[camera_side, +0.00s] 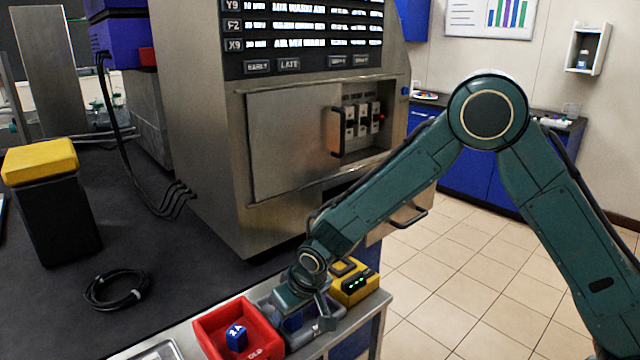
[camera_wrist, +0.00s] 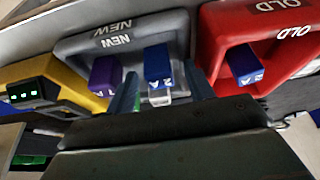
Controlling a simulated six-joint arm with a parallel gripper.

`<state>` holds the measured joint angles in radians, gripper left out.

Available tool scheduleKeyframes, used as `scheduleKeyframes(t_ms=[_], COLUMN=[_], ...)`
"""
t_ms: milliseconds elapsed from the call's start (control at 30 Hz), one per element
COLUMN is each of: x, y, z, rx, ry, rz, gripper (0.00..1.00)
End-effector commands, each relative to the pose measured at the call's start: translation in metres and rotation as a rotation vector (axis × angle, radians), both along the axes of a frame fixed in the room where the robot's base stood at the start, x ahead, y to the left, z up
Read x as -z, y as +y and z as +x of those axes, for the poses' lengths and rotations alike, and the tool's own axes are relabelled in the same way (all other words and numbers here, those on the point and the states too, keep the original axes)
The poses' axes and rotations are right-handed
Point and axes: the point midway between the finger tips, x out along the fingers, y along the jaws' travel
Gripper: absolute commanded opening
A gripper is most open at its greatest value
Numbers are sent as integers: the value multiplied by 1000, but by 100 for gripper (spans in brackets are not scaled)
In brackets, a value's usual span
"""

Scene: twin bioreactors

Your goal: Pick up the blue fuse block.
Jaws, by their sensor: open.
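A blue fuse block (camera_wrist: 158,66) marked 2A, with a clear lower end, stands in the grey NEW tray (camera_wrist: 185,22) in the wrist view. A purple block (camera_wrist: 105,74) stands beside it in the same tray. Another blue fuse block (camera_wrist: 244,64) marked 2A is in the red OLD tray (camera_wrist: 215,28); in the side view this block (camera_side: 236,337) shows clearly. My gripper (camera_wrist: 165,84) is open, its fingers apart on either side of the blue block in the grey tray. I cannot tell whether they touch it. In the side view, my gripper (camera_side: 300,302) hides much of the grey tray.
A yellow unit (camera_side: 355,283) with green lights stands right of the grey tray. The steel cabinet (camera_side: 200,130) rises behind, with a panel (camera_side: 290,140) beside exposed fuse modules (camera_side: 362,118). A coiled black cable (camera_side: 115,290) and a yellow-topped black block (camera_side: 55,215) occupy the left bench.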

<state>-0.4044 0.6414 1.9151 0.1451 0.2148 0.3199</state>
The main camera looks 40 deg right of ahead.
Motion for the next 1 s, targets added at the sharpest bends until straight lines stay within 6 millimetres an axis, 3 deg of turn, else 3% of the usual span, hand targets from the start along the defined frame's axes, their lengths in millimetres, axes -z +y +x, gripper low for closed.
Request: scheduleKeyframes(t_ms=[500, 767, 1000], x=[1, 1, 1], y=[0, 0, 0], z=[0, 0, 0], rx=[0, 0, 0], ry=[0, 0, 0], rz=[0, 0, 0], gripper=[53, 5, 4])
